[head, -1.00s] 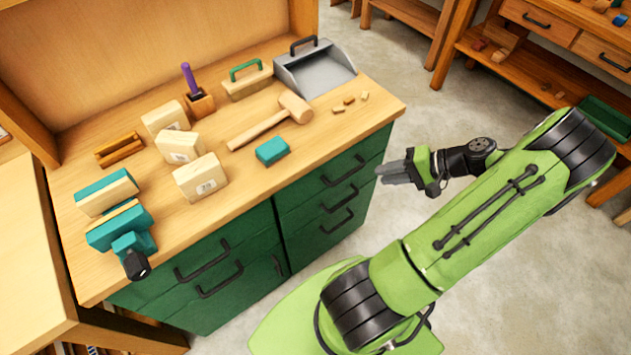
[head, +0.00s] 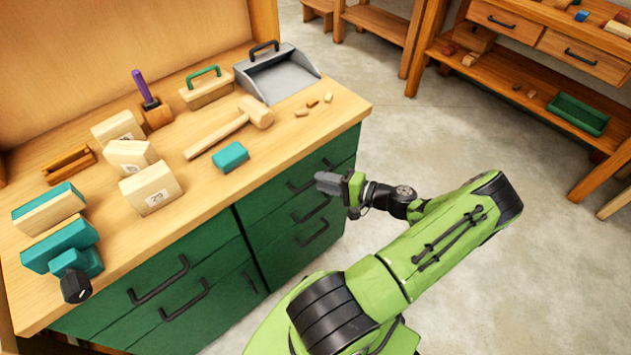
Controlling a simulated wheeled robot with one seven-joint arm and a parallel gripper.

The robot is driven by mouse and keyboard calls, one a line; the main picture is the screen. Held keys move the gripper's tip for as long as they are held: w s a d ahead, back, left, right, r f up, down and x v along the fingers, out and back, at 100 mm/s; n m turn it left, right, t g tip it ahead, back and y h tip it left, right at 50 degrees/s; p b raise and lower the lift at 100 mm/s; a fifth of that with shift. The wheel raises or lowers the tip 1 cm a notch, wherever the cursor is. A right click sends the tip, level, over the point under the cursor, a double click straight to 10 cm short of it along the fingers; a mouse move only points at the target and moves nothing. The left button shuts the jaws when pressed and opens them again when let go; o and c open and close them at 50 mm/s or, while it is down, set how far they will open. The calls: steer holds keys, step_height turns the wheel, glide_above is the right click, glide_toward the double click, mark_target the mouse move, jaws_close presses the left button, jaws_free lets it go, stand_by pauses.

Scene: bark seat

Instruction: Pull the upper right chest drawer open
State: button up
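The green chest under the wooden bench top has two columns of drawers with dark bar handles. The upper right drawer (head: 262,207) is the top one of the right column and looks flush with the chest front. Its dark handle (head: 298,187) shows partly, its right part close behind my gripper in the picture. My gripper (head: 322,182) has its grey fingers pointing left toward that handle. Contact with the handle cannot be made out. The fingers overlap from this angle, so the gap between them is hidden.
On the bench top are a mallet (head: 232,125), a teal block (head: 230,156), a dustpan (head: 275,76) and several wooden blocks. A teal vise (head: 75,262) sits at the front left corner. Bare floor (head: 410,140) lies right of the chest; wooden shelving (head: 500,70) stands beyond.

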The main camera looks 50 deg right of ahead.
steer(key=shift+x, duration=1.55)
steer(key=shift+c, duration=0.4)
jaws_close()
